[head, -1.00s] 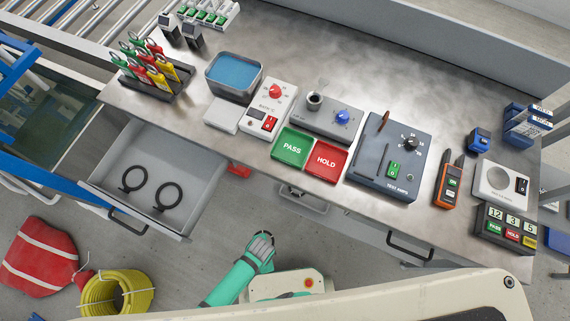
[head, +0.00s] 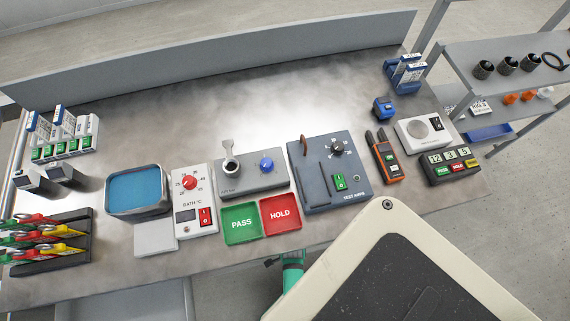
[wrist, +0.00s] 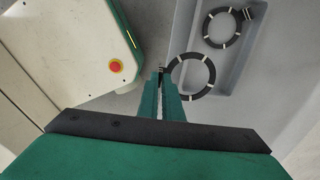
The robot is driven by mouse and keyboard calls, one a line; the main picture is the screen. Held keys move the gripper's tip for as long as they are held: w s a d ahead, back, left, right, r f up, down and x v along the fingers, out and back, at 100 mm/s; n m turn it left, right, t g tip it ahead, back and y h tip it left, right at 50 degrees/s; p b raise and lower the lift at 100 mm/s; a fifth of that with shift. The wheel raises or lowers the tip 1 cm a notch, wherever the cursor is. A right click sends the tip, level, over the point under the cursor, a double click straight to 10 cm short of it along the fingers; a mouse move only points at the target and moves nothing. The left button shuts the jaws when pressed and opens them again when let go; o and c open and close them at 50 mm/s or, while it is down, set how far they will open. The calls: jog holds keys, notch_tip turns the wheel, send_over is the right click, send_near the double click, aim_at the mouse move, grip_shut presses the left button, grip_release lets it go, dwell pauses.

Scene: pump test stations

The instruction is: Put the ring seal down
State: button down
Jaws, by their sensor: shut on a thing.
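My gripper (wrist: 160,72) shows in the wrist view, its green fingers shut on the small tab of a black ring seal (wrist: 211,78) with pale marks. The ring sticks out to the right of the fingertips, overlapping the edge of the open grey drawer (wrist: 233,85); its height above the drawer is unclear. A second, similar ring (wrist: 205,27) with a tab lies in the drawer, farther up. In the head view the gripper and the held ring are hidden; only a green part of my arm shows below the bench.
The bench carries a blue bath (head: 135,190), a green PASS tray (head: 240,224), a red HOLD tray (head: 281,214), a test box (head: 325,180) and an orange handheld meter (head: 384,158). The drawer (head: 150,303) shows partly at the bottom. The bench's back middle is clear.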

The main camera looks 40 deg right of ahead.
jog(key=w+d+f, duration=0.1)
jog(key=w+f, duration=0.1)
jog(key=w+d+f, duration=0.2)
jog(key=w+f, duration=0.1)
jog(key=w+d+f, duration=0.2)
jog(key=shift+w+d+f, duration=0.15)
jog(key=shift+f, duration=1.8)
jog(key=c, duration=2.2)
grip_release()
jog(key=shift+f, duration=0.1)
jog(key=shift+r, duration=3.9)
